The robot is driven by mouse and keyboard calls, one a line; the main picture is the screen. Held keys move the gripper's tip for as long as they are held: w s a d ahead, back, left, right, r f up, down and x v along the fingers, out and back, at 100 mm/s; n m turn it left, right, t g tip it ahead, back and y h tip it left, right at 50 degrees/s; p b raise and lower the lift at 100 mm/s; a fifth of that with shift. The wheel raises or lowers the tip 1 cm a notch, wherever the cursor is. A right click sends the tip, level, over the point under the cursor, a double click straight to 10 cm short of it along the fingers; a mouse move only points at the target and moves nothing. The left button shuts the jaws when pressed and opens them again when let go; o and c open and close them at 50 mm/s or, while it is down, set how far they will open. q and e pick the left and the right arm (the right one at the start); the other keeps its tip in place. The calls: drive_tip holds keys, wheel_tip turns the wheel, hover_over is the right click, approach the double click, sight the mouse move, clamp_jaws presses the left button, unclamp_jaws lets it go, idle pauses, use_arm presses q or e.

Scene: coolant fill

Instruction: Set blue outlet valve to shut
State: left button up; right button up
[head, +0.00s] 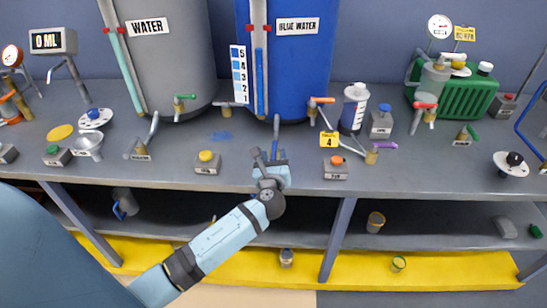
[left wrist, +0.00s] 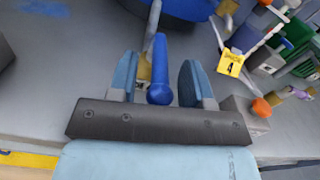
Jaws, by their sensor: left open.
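The blue-handled outlet valve (left wrist: 160,72) sits at the end of a grey pipe (head: 276,128) that comes down from the blue water tank (head: 285,60). In the left wrist view its blue lever points toward my palm, roughly in line with the pipe. My left gripper (head: 272,158) is at the table's front edge, below that pipe. It is open, with one finger on each side of the lever and a visible gap at least on the right. Whether the left finger touches the valve is unclear. In the head view my gripper mostly hides the valve. My right gripper is not in view.
An orange-handled valve (head: 322,100), a yellow tag (head: 329,140) and a purple-handled valve (head: 384,146) are to the right. A yellow-button box (head: 207,162) is left of my gripper and an orange-button box (head: 335,168) right. A shelf (head: 170,225) lies below the table.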

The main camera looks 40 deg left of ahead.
use_arm(q)
clamp_jaws()
